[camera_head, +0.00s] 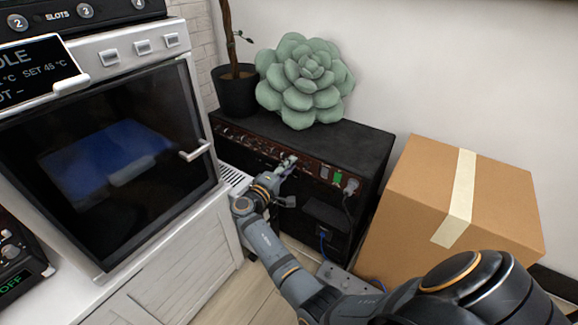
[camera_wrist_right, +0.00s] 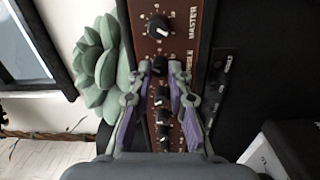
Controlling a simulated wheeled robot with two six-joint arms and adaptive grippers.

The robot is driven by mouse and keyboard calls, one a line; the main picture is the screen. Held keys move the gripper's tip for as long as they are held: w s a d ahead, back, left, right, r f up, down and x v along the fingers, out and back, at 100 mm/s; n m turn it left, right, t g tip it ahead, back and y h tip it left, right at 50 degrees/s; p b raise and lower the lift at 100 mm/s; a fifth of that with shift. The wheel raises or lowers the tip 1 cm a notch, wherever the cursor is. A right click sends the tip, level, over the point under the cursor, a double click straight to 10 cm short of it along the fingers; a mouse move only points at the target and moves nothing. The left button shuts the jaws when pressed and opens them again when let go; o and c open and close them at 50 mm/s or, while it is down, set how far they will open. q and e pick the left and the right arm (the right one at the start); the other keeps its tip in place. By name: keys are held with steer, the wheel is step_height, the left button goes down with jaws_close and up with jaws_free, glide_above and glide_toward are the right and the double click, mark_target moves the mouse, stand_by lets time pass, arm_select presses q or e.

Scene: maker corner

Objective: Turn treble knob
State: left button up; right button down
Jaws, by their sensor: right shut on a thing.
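The black amplifier (camera_head: 345,142) stands against the wall, with a red-brown control panel (camera_head: 236,138) along its upper front edge. My right gripper (camera_head: 288,164) reaches that panel from the front. In the right wrist view its two fingertips (camera_wrist_right: 160,70) are shut on a small dark knob, the treble knob (camera_wrist_right: 159,65). The label beside it is partly hidden by a finger; its last letters read like "BLE". The master knob (camera_wrist_right: 158,27), with a white pointer, is above it in that view. Several more dark knobs (camera_wrist_right: 162,115) line up below, between the fingers. My left gripper is not in view.
A green succulent-shaped cushion (camera_head: 305,82) and a potted plant (camera_head: 237,92) stand on the amplifier. A cardboard box (camera_head: 415,190) is close on the right. A white cabinet (camera_head: 165,265) with an oven-like machine (camera_head: 110,150) is on the left.

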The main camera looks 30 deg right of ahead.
steer(key=c, duration=1.5)
jaws_free()
steer(key=shift+c, duration=0.2)
steer(key=shift+r, duration=0.1)
